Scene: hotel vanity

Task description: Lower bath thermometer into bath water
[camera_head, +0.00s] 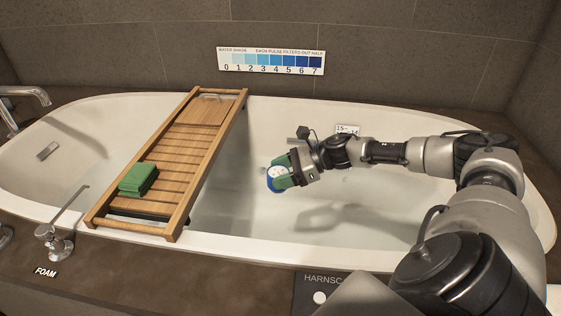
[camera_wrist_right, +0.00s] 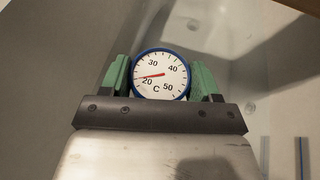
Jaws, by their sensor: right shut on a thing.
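The bath thermometer (camera_wrist_right: 160,74) is a round white dial with a blue rim, marked in C, and its red needle points near 20. My right gripper (camera_wrist_right: 160,82) is shut on it, with a green finger pad on each side. In the head view the thermometer (camera_head: 278,177) is held over the right half of the white bathtub (camera_head: 380,260). The bath water (camera_head: 350,215) is clear and faint. I cannot tell whether the thermometer touches it. My left gripper is not in view.
A wooden bath tray (camera_head: 185,160) lies across the tub, left of my gripper, with a folded green cloth (camera_head: 138,179) on it. A blue colour scale (camera_head: 270,61) is on the back wall. A small "15-14" label (camera_head: 347,129) sits at the far rim. A tap (camera_head: 25,97) and a FOAM lever (camera_head: 55,240) are at left.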

